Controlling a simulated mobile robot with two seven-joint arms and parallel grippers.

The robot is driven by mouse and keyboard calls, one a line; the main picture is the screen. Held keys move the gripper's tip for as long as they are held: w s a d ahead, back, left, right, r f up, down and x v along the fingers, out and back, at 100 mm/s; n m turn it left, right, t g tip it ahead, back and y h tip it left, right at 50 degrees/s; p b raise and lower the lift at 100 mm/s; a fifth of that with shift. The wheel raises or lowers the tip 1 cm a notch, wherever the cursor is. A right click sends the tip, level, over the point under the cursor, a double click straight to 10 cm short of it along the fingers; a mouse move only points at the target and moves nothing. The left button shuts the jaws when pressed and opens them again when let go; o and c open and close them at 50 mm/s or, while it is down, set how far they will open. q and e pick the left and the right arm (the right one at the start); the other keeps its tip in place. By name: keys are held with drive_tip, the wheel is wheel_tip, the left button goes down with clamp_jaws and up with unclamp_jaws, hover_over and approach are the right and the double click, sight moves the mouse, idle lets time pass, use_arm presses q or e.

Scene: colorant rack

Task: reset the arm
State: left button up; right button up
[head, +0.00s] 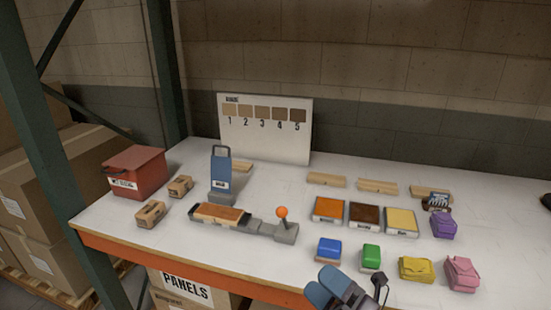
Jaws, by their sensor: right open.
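My right gripper (327,287) shows at the bottom of the head view, right of centre, in front of the table's near edge. Its two blue-grey fingers are apart, with nothing seen between them. It is just below the blue block (328,250) and the green block (371,257) in the picture, and appears clear of both. My left gripper is not in view.
The white table (150,235) has an orange front edge. A fixture with an orange-knobbed lever (282,214) holds a brown-topped block (219,214). Nearby are a blue handled container (221,173), red box (136,172), three colour trays (364,213) and folded cloths (462,273).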

drive_tip(key=s+d+f+m+h, duration=0.6)
drive_tip(key=d+f+m+h, duration=0.3)
drive_tip(key=m, duration=0.6)
drive_tip(key=s+d+f+m+g+h, duration=0.1)
drive_tip(key=s+d+f+m+h, duration=0.6)
drive_tip(key=d+f+m, duration=0.3)
wheel_tip(320, 180, down, 4)
drive_tip(key=m+h, duration=0.1)
drive_tip(key=m, duration=0.4)
drive_tip(key=shift+f+g+h, duration=0.2)
drive_tip(key=shift+g+h, duration=0.1)
drive_tip(key=shift+h, duration=0.1)
